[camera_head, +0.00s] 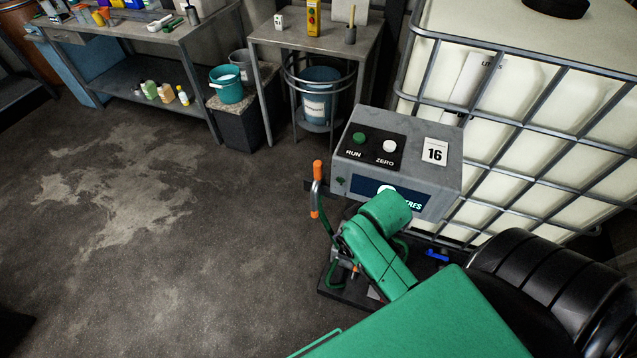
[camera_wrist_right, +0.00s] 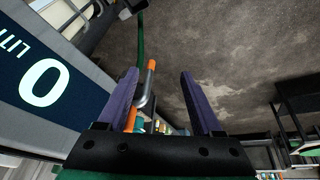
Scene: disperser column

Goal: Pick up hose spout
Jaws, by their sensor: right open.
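The hose spout (camera_head: 317,192) is a bent grey metal tube with orange ends. It hangs at the left side of the grey control box (camera_head: 405,150), with a green hose (camera_head: 330,268) below it. In the right wrist view the spout (camera_wrist_right: 145,97) appears in the gap between the two purple fingers, closer to the left one. My right gripper (camera_wrist_right: 159,74) is open and empty. I cannot tell how far the spout lies beyond the fingertips. In the head view my green right arm hides most of this gripper. My left gripper is not in view.
A caged white tank (camera_head: 520,120) stands right behind the control box. The box's display (camera_wrist_right: 45,85) is close on the left in the wrist view. Two metal benches (camera_head: 318,38) and a teal bucket (camera_head: 227,88) stand at the back. The floor to the left is clear.

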